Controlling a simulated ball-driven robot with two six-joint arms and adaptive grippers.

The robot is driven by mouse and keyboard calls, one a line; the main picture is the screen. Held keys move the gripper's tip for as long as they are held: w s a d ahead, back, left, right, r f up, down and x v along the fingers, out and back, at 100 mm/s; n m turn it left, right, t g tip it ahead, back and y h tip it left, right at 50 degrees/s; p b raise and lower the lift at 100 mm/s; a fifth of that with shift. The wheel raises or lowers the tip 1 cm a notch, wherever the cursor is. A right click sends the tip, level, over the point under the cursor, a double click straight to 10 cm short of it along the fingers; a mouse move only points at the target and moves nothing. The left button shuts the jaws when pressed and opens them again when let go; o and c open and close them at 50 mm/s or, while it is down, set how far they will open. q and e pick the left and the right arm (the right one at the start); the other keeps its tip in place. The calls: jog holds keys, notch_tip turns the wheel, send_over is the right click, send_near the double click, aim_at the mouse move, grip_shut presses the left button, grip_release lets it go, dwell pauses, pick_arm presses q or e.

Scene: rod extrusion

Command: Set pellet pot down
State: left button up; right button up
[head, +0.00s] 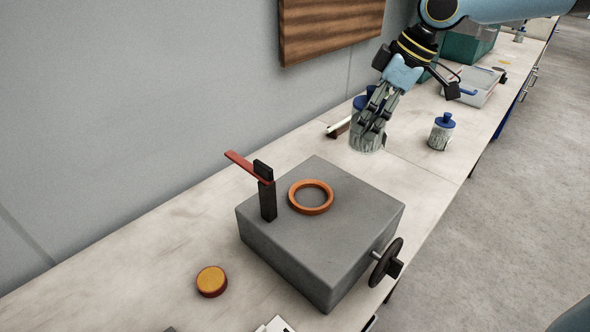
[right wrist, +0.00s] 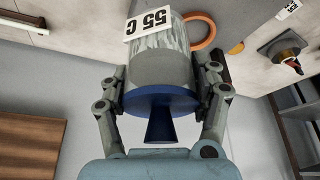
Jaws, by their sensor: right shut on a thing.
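My right gripper (head: 372,122) is shut on a pellet pot (head: 366,142) with a clear body and grey contents. In the head view its fingers cover much of the pot. The right wrist view shows the held pot (right wrist: 162,62) between both fingers, its blue lid (right wrist: 162,101) and knob towards the camera. A white label (right wrist: 150,22) reading "55 C" shows at the pot. The pot is over the bench beyond the grey block; I cannot tell whether it touches the bench. My left gripper is not in view.
A grey block (head: 340,225) carries an orange ring (head: 311,208), a black post with a red lever (head: 245,166) and a side handwheel (head: 386,262). Another blue-lidded pot (head: 441,132) stands right of the gripper. A clear tray (head: 478,92) is behind. An orange-yellow cap (head: 211,281) lies at front.

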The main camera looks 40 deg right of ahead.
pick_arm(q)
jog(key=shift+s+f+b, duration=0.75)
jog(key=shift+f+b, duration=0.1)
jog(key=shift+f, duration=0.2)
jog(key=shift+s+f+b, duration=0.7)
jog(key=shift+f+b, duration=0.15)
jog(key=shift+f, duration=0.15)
pick_arm(e)
jog(key=shift+w+a+f, duration=0.65)
jog(key=shift+a+f, duration=1.15)
jog(key=shift+w+a+f, duration=0.65)
jog(key=shift+a+f, duration=1.1)
jog(key=shift+w+a+f, duration=0.65)
jog(key=shift+a+f, duration=1.15)
jog(key=shift+f, duration=0.1)
jog(key=o, duration=1.6)
jog(key=shift+c, duration=0.2)
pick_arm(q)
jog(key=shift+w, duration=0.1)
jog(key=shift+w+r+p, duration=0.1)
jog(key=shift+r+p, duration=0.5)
pick_arm(e)
jog(key=v, duration=1.2)
